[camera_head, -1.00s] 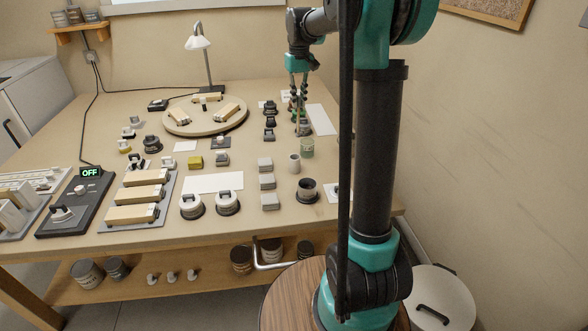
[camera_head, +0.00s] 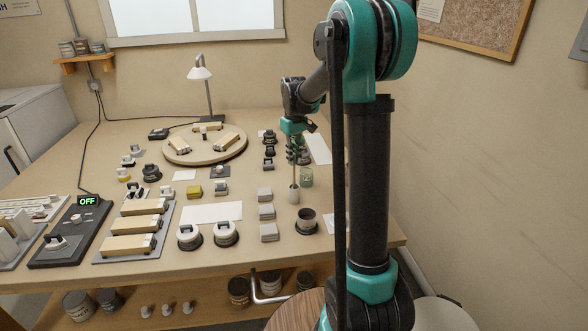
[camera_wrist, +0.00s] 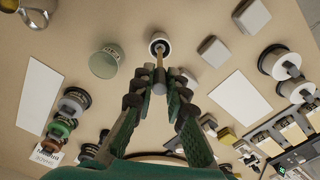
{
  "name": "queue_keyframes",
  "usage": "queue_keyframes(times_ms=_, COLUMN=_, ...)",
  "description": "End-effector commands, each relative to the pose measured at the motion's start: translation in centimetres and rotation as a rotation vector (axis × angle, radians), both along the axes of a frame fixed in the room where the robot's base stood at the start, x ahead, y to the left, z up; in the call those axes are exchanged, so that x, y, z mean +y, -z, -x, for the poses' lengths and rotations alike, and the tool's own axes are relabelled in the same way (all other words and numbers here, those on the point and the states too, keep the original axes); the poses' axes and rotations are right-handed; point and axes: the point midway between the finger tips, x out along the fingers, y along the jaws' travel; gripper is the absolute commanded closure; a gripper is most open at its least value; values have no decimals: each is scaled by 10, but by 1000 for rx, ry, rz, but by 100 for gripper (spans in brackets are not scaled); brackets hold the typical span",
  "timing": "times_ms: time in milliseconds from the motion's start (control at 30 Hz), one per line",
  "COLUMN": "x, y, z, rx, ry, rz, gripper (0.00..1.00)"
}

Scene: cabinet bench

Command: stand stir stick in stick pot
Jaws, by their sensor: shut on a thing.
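The stir stick (camera_head: 294,173) is a thin tan rod that hangs close to upright from my gripper (camera_head: 293,152). My gripper is shut on its upper part. The stick pot (camera_head: 294,196) is a small white cup standing on the bench below my gripper. In the wrist view, the stick (camera_wrist: 160,62) runs from between the fingertips of my gripper (camera_wrist: 159,88) to the dark mouth of the pot (camera_wrist: 160,46). The lower end of the stick is at the mouth; how deep it sits inside I cannot tell.
A greenish labelled jar (camera_head: 306,178) stands close beside the pot; it also shows in the wrist view (camera_wrist: 104,62). A dark cup (camera_head: 306,221) is nearer the front edge. Grey blocks (camera_head: 266,212) stand left of it. A white sheet (camera_head: 212,213) lies flat further left.

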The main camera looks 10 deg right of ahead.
Motion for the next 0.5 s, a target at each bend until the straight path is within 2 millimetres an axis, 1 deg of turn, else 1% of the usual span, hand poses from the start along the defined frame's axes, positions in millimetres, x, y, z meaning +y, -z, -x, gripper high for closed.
queue_keyframes(times_ms=33, x=0, y=5, z=0, rx=0, ry=0, rz=0, gripper=100)
queue_keyframes(times_ms=233, x=0, y=17, z=0, rx=0, ry=0, rz=0, gripper=100)
queue_keyframes(times_ms=400, x=0, y=40, z=0, rx=0, ry=0, rz=0, gripper=100)
queue_keyframes(times_ms=500, x=0, y=47, z=0, rx=0, ry=0, rz=0, gripper=100)
